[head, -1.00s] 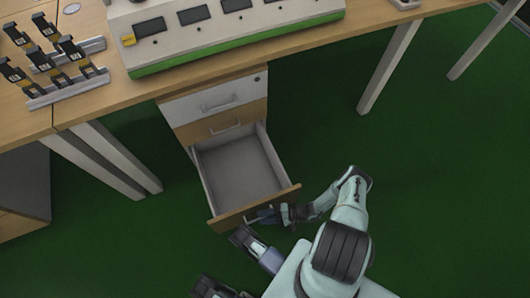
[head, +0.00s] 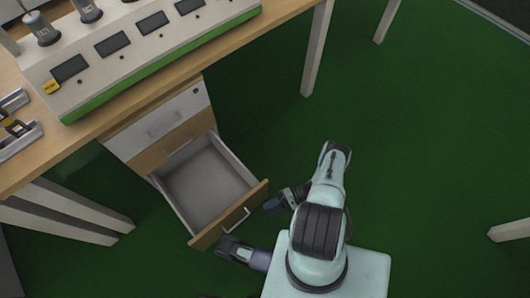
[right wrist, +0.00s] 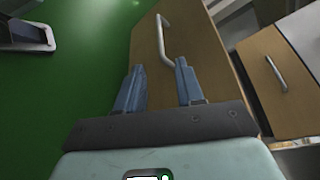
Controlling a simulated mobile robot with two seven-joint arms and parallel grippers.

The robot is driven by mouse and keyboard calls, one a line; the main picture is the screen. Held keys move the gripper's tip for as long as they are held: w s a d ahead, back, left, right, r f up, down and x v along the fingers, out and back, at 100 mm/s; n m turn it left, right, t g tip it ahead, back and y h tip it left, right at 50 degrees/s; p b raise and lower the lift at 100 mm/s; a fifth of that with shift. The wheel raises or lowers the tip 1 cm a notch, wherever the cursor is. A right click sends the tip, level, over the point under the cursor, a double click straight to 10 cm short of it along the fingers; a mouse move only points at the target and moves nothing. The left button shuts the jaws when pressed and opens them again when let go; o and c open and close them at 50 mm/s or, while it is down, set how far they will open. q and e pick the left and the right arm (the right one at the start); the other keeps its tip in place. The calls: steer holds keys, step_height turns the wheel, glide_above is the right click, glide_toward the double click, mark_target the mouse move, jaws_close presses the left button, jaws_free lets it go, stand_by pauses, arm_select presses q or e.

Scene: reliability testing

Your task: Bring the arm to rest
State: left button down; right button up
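My right gripper (head: 273,205) is at the right of the open bottom drawer in the head view, close to the drawer front (head: 230,216) and apart from its handle (head: 236,219). In the right wrist view its two blue fingers (right wrist: 160,88) are spread with nothing between them. The drawer handle (right wrist: 166,42) shows just beyond the fingertips. My left gripper (head: 228,247) is low in the head view, below the drawer front; its fingers are too small to read.
The wooden table (head: 105,118) carries a long grey and green device (head: 140,50) with several displays. A drawer cabinet (head: 158,118) stands under it, with its bottom drawer (head: 205,180) pulled out and empty. White table legs (head: 318,48) stand around. Green floor to the right is clear.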

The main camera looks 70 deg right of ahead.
stand_by(0.6)
